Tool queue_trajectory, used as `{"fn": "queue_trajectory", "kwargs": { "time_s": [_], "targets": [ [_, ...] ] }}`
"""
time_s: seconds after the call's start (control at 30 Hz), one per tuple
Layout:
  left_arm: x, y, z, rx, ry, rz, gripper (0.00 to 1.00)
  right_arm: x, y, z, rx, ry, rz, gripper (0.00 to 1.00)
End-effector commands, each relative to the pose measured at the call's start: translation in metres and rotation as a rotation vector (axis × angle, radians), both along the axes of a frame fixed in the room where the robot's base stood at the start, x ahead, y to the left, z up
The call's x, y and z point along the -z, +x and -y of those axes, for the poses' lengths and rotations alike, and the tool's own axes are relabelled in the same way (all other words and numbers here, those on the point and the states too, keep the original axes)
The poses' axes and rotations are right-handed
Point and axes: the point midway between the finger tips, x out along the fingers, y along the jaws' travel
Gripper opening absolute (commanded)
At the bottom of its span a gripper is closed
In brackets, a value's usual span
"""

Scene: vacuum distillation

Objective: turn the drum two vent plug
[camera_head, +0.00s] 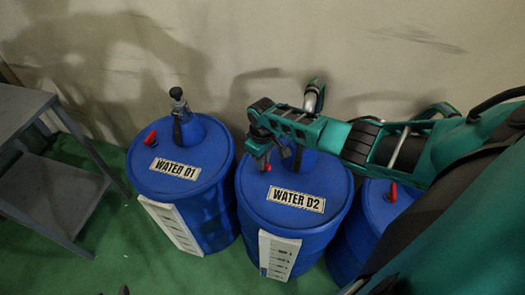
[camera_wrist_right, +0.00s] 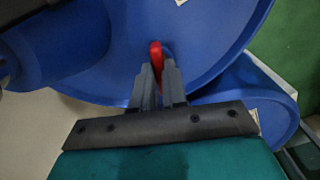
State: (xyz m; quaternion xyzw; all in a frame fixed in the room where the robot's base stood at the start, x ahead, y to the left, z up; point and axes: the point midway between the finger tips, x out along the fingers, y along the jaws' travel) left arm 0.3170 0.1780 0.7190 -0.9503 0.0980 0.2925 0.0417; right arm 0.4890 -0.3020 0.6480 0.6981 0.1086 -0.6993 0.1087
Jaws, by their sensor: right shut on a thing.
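My left gripper is not in view.
A third blue drum (camera_head: 345,250) with a red plug (camera_head: 391,192) is at the right, partly behind my arm. A grey shelf (camera_head: 60,190) stands far left. The wall is close behind.

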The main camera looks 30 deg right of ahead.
Motion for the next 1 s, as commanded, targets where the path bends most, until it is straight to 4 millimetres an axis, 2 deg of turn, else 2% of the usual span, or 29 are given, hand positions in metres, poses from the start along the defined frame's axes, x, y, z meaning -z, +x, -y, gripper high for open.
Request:
{"fn": "queue_trajectory", "kwargs": {
  "time_s": [0.6, 1.0],
  "targets": [
    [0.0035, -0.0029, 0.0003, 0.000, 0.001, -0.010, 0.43, -0.0001, 0.0007, -0.0002, -0.578, 0.001, 0.002, 0.00],
    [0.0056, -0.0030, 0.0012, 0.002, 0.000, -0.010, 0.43, -0.0005, 0.0011, -0.0007, -0.840, 0.002, 0.004, 0.00]
  ]
}}
